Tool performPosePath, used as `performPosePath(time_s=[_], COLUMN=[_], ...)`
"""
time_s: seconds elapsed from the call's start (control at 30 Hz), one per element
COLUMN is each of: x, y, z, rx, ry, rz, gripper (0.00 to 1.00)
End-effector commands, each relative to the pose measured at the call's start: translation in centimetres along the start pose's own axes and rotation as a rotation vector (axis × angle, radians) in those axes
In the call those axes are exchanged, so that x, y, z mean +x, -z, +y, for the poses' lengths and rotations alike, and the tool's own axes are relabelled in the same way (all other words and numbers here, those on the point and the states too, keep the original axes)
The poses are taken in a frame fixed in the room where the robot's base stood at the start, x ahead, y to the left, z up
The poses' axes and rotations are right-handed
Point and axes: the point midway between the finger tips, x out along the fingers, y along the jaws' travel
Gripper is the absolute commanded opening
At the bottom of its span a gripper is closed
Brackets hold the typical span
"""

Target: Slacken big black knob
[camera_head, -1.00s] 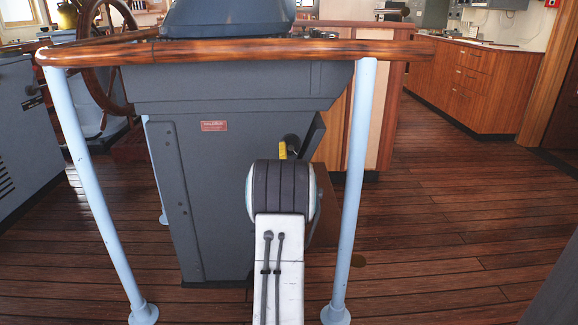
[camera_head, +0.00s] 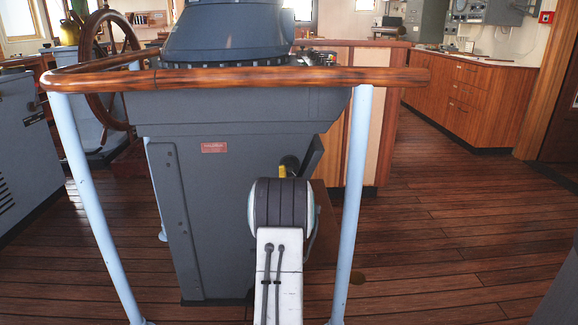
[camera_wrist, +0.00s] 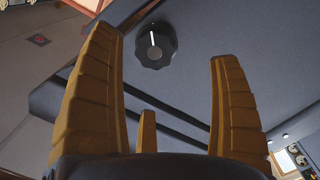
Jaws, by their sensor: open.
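In the wrist view a big black knob (camera_wrist: 155,46) with scalloped edges and a white pointer line sits on a dark grey panel (camera_wrist: 215,30). The line points almost straight up in the picture. My gripper (camera_wrist: 168,60) has its yellow-brown fingers spread wide, with the knob showing between the two long fingers, nearer the left one. They look apart from it and nothing is held. In the head view my arm hides most of the gripper; a bit of yellow finger (camera_head: 282,171) shows beside a dark round shape at the grey console (camera_head: 215,215), too small to identify surely.
A wooden handrail (camera_head: 240,77) on pale blue posts (camera_head: 354,200) surrounds the console, and my arm is between the front posts. A ship's wheel (camera_head: 100,70) stands at the left. Plank floor (camera_head: 460,230) is open at the right, before wooden cabinets (camera_head: 470,100).

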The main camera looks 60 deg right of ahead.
Motion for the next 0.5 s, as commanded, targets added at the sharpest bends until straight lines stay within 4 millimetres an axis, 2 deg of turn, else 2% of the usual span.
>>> performPosePath(time_s=[0.03,0.2,0.5], x=[1.0,2.1,2.6], y=[0.4,0.6,0.7], z=[0.5,0.7,0.8], rx=[0.07,0.351,0.782], ry=[-0.002,-0.008,0.001], rz=[0.001,0.009,-0.003], gripper=[0.84,0.84,0.84])
